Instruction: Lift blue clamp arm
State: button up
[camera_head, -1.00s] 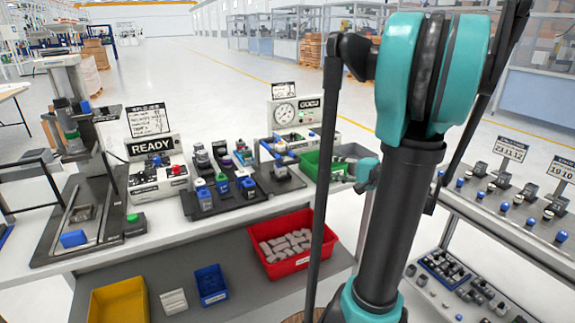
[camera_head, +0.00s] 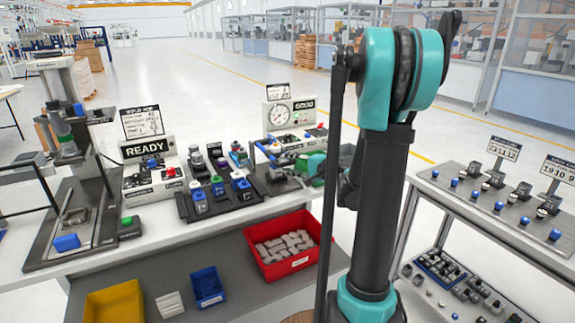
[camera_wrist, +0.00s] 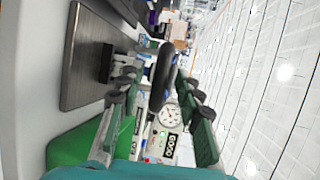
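The blue clamp arm (camera_head: 264,149) is a slanted bar on a dark fixture in front of the gauge box (camera_head: 291,117), at the right end of the bench in the head view. My gripper (camera_wrist: 163,82) has two green-padded fingers spread apart in the wrist view. A dark, rounded bar (camera_wrist: 162,68) shows in the gap between the fingers, with no clear contact on either side. It may be the clamp arm's end, but its colour is too dark to be sure. In the head view my arm hides much of the gripper.
A black tray (camera_head: 222,203) with several small blue-and-dark parts stands left of the fixture. A READY box (camera_head: 150,171) is farther left. A red bin (camera_head: 287,268) of grey pieces sits on the lower shelf. A second rack (camera_head: 480,205) stands at the right.

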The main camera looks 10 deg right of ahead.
jog(key=shift+w+a+f, duration=0.1)
jog(key=shift+w+a, duration=0.2)
jog(key=shift+w, duration=0.05)
grip_shut()
dwell(0.3)
